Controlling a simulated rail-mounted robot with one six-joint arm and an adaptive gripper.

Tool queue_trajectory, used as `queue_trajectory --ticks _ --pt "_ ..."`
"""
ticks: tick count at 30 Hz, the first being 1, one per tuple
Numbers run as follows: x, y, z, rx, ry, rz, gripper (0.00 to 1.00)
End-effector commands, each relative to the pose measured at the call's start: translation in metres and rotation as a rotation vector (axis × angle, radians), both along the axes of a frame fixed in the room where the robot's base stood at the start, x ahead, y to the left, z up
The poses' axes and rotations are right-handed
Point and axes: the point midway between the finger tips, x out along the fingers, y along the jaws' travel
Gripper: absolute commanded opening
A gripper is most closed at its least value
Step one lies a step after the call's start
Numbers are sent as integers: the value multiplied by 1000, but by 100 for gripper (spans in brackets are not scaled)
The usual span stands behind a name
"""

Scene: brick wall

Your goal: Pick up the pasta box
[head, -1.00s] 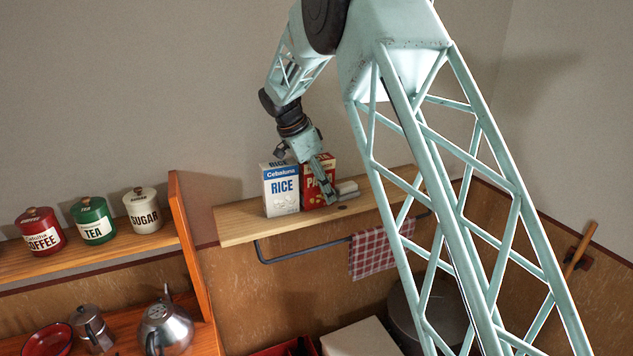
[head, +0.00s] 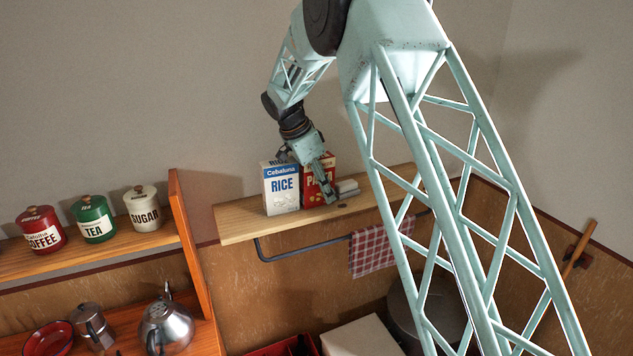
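The red pasta box (head: 311,190) stands upright on the wooden wall shelf (head: 240,222), just right of the white and blue rice box (head: 281,188). My gripper (head: 322,184) comes down from above at the pasta box. One finger crosses in front of the box's printed face and hides part of its lettering. The other finger is hidden behind the boxes, so I cannot tell whether the fingers press on the box.
A small pale object (head: 347,187) lies on the shelf right of the pasta box. A checked towel (head: 372,251) hangs from the rail below.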

Motion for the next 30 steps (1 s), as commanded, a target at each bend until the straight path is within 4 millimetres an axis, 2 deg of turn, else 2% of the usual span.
queue_trajectory --ticks 1,5,17,23,30 --pt "0 0 0 0 0 0 23" --pt "0 0 0 0 0 0 11" --pt "1 0 5 1 -2 0 11" --pt "1 0 19 1 -2 0 11" --pt "1 0 49 1 -4 1 11"
